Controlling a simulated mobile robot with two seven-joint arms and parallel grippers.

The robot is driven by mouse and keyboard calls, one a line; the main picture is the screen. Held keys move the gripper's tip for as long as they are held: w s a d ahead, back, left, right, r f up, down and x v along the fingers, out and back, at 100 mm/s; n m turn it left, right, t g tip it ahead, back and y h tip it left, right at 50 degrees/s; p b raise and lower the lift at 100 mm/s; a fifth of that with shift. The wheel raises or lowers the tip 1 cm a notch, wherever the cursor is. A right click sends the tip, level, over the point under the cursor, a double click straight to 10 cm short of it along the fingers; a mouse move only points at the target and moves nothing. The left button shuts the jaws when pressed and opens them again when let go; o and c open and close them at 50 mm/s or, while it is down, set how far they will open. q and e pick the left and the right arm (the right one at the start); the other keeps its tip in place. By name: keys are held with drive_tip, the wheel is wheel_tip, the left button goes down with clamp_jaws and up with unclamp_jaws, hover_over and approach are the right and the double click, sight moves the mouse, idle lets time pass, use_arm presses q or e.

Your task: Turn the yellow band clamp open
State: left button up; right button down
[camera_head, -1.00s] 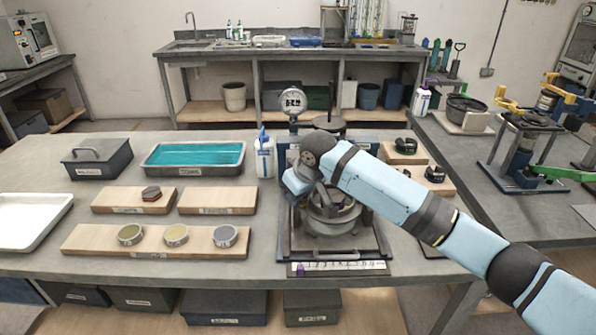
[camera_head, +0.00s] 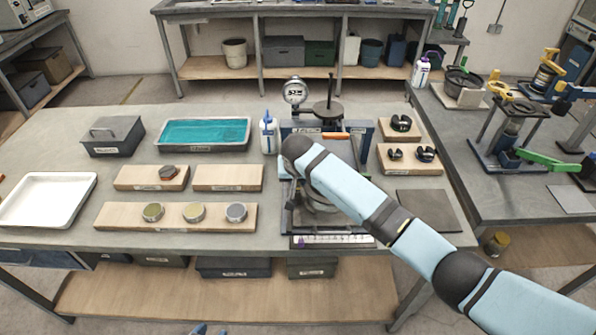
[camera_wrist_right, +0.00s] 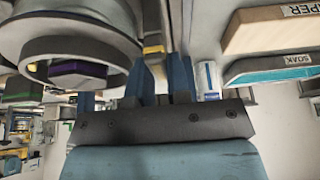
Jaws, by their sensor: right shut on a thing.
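My right gripper (camera_wrist_right: 163,72) shows in the wrist view with its two blue fingers close together. They are shut on a small yellow piece (camera_wrist_right: 153,50), the visible part of the yellow band clamp, beside a round grey metal body. In the head view my right arm covers the gripper and the clamp. Only part of the round grey fixture (camera_head: 318,203) shows below the arm. How far the clamp is turned cannot be seen. My left gripper is in neither view.
A dial gauge (camera_head: 295,92) and a white bottle (camera_head: 268,135) stand beside the fixture. Wooden boards with small tins (camera_head: 194,212) lie to the left, with a teal-filled tray (camera_head: 205,132) behind. Boards with black parts (camera_head: 401,123) lie right. A dark mat (camera_head: 428,210) is bare.

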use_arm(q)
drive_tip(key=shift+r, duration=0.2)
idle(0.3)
use_arm(e)
drive_tip(key=c, duration=1.1)
unclamp_jaws()
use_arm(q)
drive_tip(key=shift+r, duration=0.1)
